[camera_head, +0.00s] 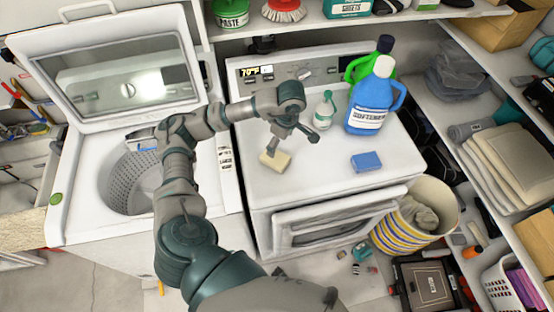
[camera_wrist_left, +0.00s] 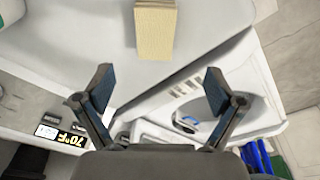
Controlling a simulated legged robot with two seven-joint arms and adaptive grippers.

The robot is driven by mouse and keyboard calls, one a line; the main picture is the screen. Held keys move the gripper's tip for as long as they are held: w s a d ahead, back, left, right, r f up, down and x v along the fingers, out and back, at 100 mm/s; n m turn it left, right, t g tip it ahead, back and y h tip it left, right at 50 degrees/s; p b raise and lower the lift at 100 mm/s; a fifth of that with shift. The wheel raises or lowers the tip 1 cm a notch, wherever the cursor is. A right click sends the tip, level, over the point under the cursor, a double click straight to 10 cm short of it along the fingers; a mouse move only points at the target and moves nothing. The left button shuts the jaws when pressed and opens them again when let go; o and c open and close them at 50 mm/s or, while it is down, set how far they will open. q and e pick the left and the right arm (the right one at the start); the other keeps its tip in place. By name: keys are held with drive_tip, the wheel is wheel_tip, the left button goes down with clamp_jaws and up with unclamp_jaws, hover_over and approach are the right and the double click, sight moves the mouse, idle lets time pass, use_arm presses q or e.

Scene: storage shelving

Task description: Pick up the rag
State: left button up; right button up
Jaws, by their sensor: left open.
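A pale yellow, block-shaped piece (camera_head: 275,161), like a sponge or folded rag, lies on the white dryer top. It also shows in the left wrist view (camera_wrist_left: 156,28), beyond the fingertips. A blue block of similar shape (camera_head: 366,161) lies to its right near the dryer's front edge. A crumpled greyish cloth (camera_head: 419,214) lies in the striped bin. I cannot tell for sure which is the rag. My left gripper (camera_head: 292,143) is open and empty above the dryer, close to the yellow piece; it also shows in the left wrist view (camera_wrist_left: 158,85). My right gripper is out of view.
A blue softener jug (camera_head: 371,100), a green jug (camera_head: 358,68) and a small white-green bottle (camera_head: 324,111) stand at the dryer's back. The open washer (camera_head: 90,165) is on the left. Shelves (camera_head: 470,95) flank the right. The dryer top's front middle is clear.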

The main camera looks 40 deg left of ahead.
sight(276, 157)
use_arm(q)
drive_tip(key=f, duration=0.2)
drive_tip(key=a+f, duration=0.1)
drive_tip(key=f, duration=0.1)
drive_tip(key=w+a+f, duration=0.1)
drive_tip(key=f, duration=0.2)
drive_tip(key=shift+w, duration=0.1)
drive_tip(key=shift+s+d+f+p, duration=0.1)
drive_tip(key=shift+s+f+p, duration=0.15)
drive_tip(key=shift+f+p, duration=0.2)
wheel_tip(276, 157, down, 4)
drive_tip(key=shift+r+p, duration=0.2)
drive_tip(key=shift+p, duration=0.2)
drive_tip(key=shift+w+f, duration=0.1)
drive_tip(key=shift+f, duration=0.15)
drive_tip(key=shift+a+f, duration=0.1)
drive_tip(key=shift+a, duration=0.2)
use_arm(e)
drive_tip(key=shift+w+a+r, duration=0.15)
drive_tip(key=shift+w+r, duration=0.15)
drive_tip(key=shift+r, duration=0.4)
use_arm(q)
drive_tip(key=shift+a, duration=0.2)
drive_tip(key=c, duration=1)
drive_tip(key=shift+d, duration=0.1)
drive_tip(key=shift+c, duration=1.1)
drive_tip(key=shift+d, duration=0.1)
